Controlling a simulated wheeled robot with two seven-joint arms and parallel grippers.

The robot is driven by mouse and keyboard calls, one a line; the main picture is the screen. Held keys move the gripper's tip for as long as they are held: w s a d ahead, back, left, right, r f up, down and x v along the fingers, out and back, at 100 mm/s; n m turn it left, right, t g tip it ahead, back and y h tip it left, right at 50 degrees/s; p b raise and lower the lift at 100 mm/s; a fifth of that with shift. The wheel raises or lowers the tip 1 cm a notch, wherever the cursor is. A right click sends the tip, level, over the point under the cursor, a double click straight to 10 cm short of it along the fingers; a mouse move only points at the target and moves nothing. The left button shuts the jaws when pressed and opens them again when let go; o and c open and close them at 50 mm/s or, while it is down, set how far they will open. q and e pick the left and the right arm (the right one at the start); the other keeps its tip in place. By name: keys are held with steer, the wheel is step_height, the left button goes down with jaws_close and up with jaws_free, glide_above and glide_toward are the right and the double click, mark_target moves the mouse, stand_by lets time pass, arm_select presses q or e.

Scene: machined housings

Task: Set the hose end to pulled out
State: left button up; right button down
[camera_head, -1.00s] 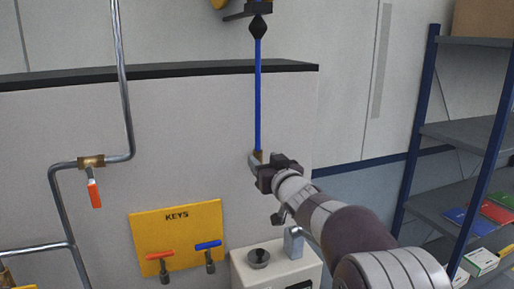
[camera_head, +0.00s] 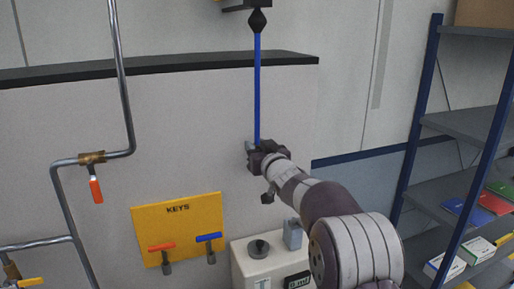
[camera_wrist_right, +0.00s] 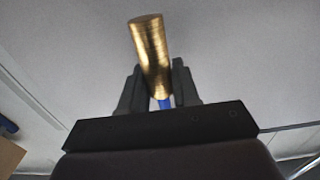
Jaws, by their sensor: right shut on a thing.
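The blue hose (camera_head: 257,92) hangs straight down from a black fitting (camera_head: 257,20) at the top of the head view. My right gripper (camera_head: 254,152) is at its lower end, in front of the grey wall panel. In the right wrist view my right gripper (camera_wrist_right: 158,85) is shut on the brass hose end (camera_wrist_right: 151,45), a cylinder standing out between the two dark fingers. A bit of blue hose (camera_wrist_right: 165,103) shows below it. In the head view the gripper hides most of the hose end. My left gripper is not in view.
A yellow KEYS board (camera_head: 178,225) with red and blue levers is on the panel. A pale box (camera_head: 270,262) with a dark knob stands below my right arm. Pipes with a red-handled valve (camera_head: 95,188) are at left, a blue shelf rack (camera_head: 470,130) at right.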

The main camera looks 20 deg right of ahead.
step_height(320, 180, down, 13)
steer(key=b, duration=1.1)
steer(key=shift+r, duration=0.15)
steer(key=c, duration=0.9)
jaws_free()
steer(key=shift+c, duration=0.2)
steer(key=shift+r, duration=0.1)
steer(key=s+b, duration=0.3)
steer(key=s, duration=0.9)
steer(key=shift+s+a, duration=0.35)
